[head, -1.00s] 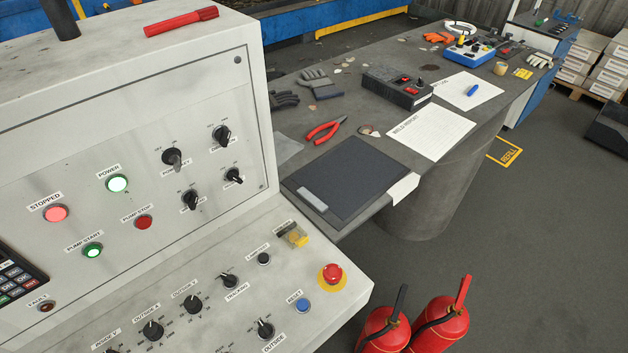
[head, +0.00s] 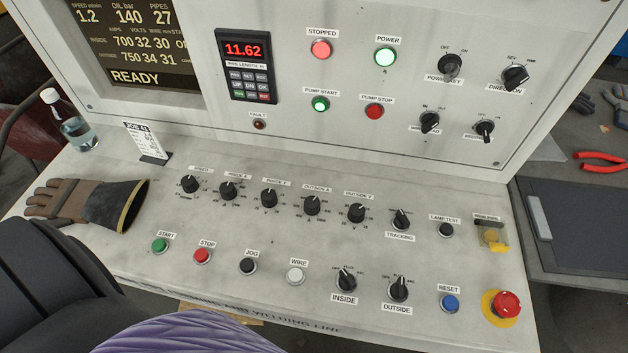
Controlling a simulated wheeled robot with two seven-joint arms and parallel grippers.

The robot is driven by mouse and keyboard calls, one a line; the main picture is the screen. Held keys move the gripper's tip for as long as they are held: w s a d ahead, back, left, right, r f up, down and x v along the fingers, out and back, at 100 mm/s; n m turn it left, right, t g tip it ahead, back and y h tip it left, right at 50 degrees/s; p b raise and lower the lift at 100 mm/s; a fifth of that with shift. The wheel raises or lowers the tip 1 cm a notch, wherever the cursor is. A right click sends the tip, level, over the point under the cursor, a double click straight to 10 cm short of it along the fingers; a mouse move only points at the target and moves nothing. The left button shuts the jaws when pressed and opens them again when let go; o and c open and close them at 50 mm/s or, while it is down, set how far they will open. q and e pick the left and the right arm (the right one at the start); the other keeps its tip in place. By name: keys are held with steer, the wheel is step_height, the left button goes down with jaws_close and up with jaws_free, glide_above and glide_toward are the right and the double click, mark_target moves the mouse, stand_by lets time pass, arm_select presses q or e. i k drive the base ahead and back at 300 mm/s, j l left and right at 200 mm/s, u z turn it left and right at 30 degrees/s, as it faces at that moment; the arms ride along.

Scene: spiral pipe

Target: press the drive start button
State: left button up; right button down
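The green button labelled START (head: 160,245) is at the left end of the lower button row on the sloping control desk (head: 270,236). The red STOP button (head: 203,256) is just to its right, then the black JOG button (head: 248,266) and the white WIRE button (head: 296,275). A separate green PUMP START button (head: 320,104) is lit on the upright panel. Neither gripper is in view. A large dark shape and a purple ribbed shape cover the bottom left, close below the START button; I cannot tell whether they touch the desk.
A leather glove (head: 86,203) lies left on the desk, near a bottle (head: 76,126) and a small job card (head: 147,142). Knobs line the desk above the buttons. A red emergency stop (head: 506,304) is at the right. The screen (head: 140,45) reads READY.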

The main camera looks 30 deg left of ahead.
mark_target(159, 245)
steer(key=u, duration=2.35)
